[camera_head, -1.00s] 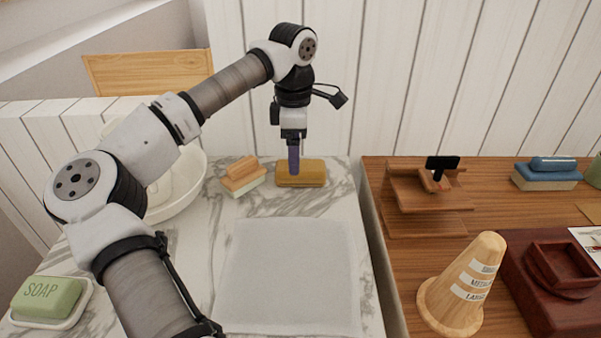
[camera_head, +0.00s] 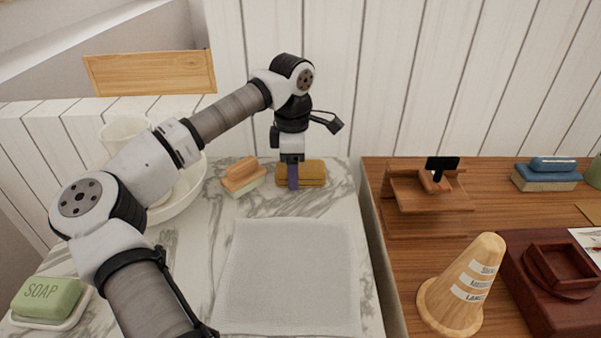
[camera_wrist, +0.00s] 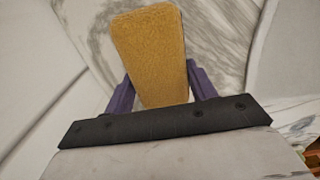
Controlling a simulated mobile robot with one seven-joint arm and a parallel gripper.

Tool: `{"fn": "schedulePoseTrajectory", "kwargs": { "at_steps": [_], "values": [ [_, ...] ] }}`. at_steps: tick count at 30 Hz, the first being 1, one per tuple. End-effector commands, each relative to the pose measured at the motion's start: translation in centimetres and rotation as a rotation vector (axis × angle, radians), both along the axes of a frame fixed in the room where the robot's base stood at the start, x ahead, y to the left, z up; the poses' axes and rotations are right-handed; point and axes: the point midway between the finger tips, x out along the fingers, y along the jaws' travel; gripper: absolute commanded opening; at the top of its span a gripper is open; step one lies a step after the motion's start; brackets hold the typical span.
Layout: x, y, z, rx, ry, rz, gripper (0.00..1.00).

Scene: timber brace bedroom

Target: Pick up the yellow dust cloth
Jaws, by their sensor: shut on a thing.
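The yellow dust cloth (camera_head: 311,174) is a folded, mustard-coloured block on the marble top, near the white plank wall. My gripper (camera_head: 292,176) points down at its left part, with a purple finger in front of the cloth. In the wrist view the cloth (camera_wrist: 150,50) stands between the two purple fingers of my gripper (camera_wrist: 161,88), which are shut on it from both sides. The cloth's lower end is hidden behind the dark gripper bar. I cannot tell whether it is clear of the marble.
A wooden-backed brush (camera_head: 242,177) lies just left of the cloth. A white basin (camera_head: 185,200) and green soap (camera_head: 47,300) are further left. A pale grey cloth (camera_head: 288,275) lies flat in front. A wooden table (camera_head: 420,265) on the right holds a cone (camera_head: 465,285) and a stand (camera_head: 425,195).

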Motion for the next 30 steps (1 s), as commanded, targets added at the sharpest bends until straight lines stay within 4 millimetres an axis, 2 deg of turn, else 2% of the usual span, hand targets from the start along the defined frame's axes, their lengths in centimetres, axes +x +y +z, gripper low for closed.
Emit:
{"fn": "schedulePoseTrajectory", "kwargs": {
  "at_steps": [8,14,20,30],
  "values": [
    [0.0,0.0,0.2,0.0,-0.001,0.0,0.33],
    [0.0,0.0,1.6,0.0,-0.001,0.0,0.33],
    [0.1,0.0,5.3,0.002,-0.004,0.001,0.33],
    [0.1,-0.1,13.8,0.0,-0.003,0.001,0.33]
  ]
}}
